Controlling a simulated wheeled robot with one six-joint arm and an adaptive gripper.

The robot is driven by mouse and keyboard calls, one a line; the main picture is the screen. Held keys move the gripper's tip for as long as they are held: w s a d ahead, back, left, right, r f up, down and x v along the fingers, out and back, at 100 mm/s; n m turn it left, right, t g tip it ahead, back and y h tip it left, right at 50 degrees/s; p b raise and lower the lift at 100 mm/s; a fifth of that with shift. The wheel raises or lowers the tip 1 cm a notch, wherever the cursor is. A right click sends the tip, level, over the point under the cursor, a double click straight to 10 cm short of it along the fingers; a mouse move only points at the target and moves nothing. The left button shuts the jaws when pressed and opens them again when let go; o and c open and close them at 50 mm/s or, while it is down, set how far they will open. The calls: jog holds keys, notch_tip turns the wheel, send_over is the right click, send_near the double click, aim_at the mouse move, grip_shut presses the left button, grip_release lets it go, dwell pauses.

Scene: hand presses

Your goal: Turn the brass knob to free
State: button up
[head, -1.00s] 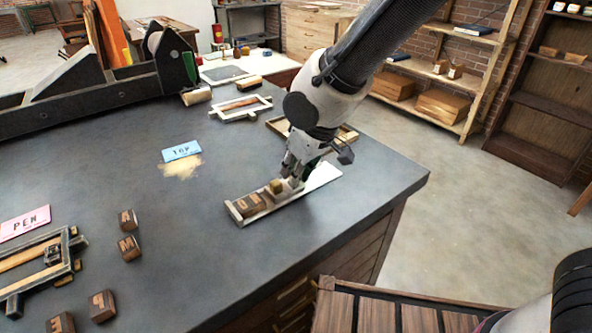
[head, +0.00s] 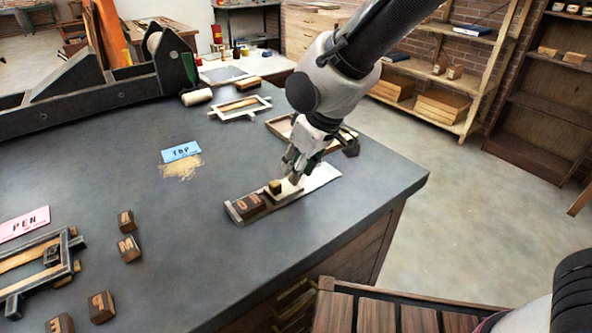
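The brass knob (head: 275,187) is a small gold-coloured block on the slider of a narrow wooden tray (head: 236,214). The tray lies near the front right edge of the dark bench top. A brown letter block (head: 249,205) lies in its left end. My gripper (head: 293,176) points down over the tray, just right of the knob and apart from it in the picture. Its fingers are small and partly overlap each other, so their opening is unclear. Part of the tray behind the fingers is hidden.
Loose letter blocks (head: 128,248) and a wooden frame (head: 40,262) with a pink PEN card (head: 24,224) are at the left. A blue TAP card (head: 181,152) lies mid-bench. Another frame (head: 240,108) is farther back.

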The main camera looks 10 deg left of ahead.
jog(key=v, duration=1)
jog(key=s+d+r+m+h, duration=0.1)
jog(key=d+m, duration=0.3)
jog(key=d, duration=1)
jog(key=s+d+r+m+t+h, duration=0.1)
jog(key=s+d+r+m, duration=0.1)
jog(key=d, duration=1.3)
jog(key=s+d+r+m+t+h, duration=0.1)
jog(key=d+m, duration=0.4)
jog(key=d, duration=1)
jog(key=s+r+h, duration=0.1)
jog(key=s, duration=0.1)
jog(key=shift+s+m, duration=0.4)
